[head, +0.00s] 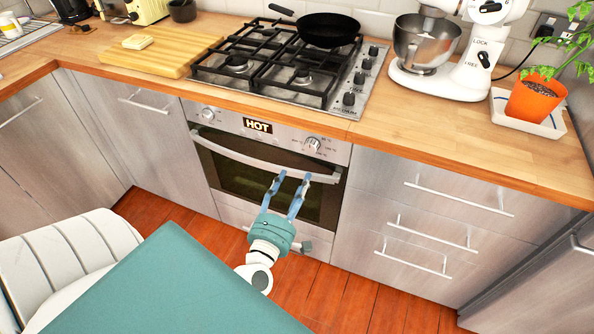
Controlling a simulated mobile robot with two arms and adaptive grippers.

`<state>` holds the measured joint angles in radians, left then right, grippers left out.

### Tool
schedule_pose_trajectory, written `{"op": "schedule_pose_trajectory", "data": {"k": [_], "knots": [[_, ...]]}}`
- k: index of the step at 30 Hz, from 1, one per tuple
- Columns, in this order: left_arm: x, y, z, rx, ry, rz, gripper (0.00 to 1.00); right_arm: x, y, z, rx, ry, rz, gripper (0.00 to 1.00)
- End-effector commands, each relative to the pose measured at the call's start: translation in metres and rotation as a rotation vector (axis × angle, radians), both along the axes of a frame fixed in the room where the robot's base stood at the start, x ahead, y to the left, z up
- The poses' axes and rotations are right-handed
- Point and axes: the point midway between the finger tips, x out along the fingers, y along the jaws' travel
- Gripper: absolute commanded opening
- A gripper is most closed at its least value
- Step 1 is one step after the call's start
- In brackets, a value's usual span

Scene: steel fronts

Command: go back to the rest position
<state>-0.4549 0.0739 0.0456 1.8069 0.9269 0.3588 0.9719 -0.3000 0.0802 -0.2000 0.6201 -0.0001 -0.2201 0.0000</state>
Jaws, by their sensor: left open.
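My left gripper (293,178) is in the middle of the head view, its teal wrist below and its two blue-grey fingers pointing up and apart. It is open, with nothing seen between the fingers. The fingertips overlap the right part of the oven's bar handle (240,157) in the picture; I cannot tell whether they touch it. The oven door (232,176) looks shut. My right gripper is not in view.
The wooden counter (431,139) carries a gas hob (345,99) with a black pan (329,28), a cutting board (165,50), a stand mixer (455,78) and a potted plant (535,98). Wooden floor (340,298) shows in front.

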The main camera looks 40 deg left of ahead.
Motion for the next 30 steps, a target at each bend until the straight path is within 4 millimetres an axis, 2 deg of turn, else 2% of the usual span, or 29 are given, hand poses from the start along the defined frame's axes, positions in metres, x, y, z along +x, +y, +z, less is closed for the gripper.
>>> {"op": "schedule_pose_trajectory", "data": {"k": [13, 17, 20, 23, 24, 26, 27, 29, 30], "knots": [[0.000, 0.000, 0.000, 0.002, 0.001, -0.001, 0.51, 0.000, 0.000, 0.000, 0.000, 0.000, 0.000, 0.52], [0.001, -0.009, -0.015, 0.056, 0.067, -0.028, 0.51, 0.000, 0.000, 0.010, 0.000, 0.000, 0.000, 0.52], [-0.004, -0.029, -0.053, 0.190, 0.209, -0.099, 0.51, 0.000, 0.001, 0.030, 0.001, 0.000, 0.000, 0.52], [-0.023, -0.058, -0.112, 0.388, 0.413, -0.229, 0.51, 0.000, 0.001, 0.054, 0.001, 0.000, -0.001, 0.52], [-0.036, -0.070, -0.137, 0.475, 0.496, -0.294, 0.51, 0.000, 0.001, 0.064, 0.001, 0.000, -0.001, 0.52], [-0.059, -0.085, -0.174, 0.603, 0.612, -0.399, 0.51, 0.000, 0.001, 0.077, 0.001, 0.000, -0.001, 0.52], [-0.078, -0.094, -0.197, 0.685, 0.686, -0.474, 0.51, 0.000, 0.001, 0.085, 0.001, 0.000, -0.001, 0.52], [-0.110, -0.106, -0.228, 0.805, 0.787, -0.592, 0.51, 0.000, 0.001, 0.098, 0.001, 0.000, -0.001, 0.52], [-0.134, -0.112, -0.247, 0.882, 0.849, -0.676, 0.51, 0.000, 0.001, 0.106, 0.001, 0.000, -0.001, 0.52]]}}
